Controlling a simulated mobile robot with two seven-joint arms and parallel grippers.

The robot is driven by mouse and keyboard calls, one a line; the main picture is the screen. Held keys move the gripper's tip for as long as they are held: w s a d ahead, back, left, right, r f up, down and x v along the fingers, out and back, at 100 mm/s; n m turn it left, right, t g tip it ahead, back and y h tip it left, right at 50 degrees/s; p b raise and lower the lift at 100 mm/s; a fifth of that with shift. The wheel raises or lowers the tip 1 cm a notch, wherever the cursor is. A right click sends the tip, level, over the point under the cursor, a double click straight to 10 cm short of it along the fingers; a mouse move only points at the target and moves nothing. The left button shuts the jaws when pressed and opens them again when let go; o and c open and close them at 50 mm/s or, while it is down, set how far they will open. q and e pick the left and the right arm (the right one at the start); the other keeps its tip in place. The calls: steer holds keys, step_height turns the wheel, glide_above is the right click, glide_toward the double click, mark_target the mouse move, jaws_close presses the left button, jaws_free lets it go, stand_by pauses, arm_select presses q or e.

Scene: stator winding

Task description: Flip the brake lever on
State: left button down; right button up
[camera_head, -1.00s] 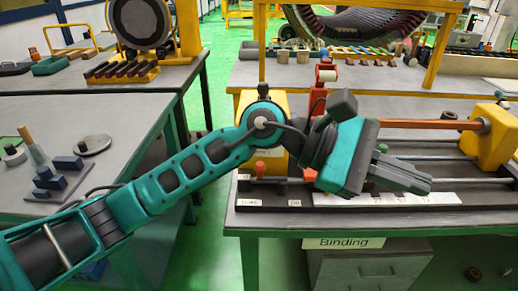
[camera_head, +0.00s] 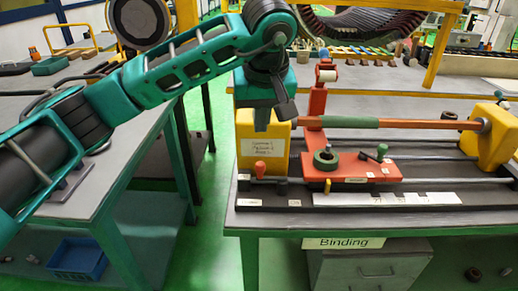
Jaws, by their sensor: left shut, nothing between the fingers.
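A binding machine stands on the right bench. Its orange carriage (camera_head: 350,171) carries a dark green ring (camera_head: 325,160), a short lever with a green knob (camera_head: 382,149) and a small yellow peg (camera_head: 327,186). A red knob (camera_head: 260,168) stands at the machine's front left, before the labelled yellow box (camera_head: 266,145). No readable label shows which of these is the brake lever. My left gripper (camera_head: 262,124) points down at the yellow box's top, left of the carriage. It is shut and empty, and hides part of the box. My right gripper is out of view.
A green and orange bar (camera_head: 400,123) runs across the machine to a yellow block (camera_head: 496,138) at right. An orange post with a pale roller (camera_head: 327,75) rises behind the carriage. A white scale strip (camera_head: 400,199) lies along the front.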

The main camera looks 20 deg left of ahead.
arm_select(q)
glide_above(272, 178)
steer(key=a, duration=0.3)
step_height(272, 178, down, 9)
steer(key=shift+w+a+f, duration=0.2)
steer(key=shift+w, duration=0.25)
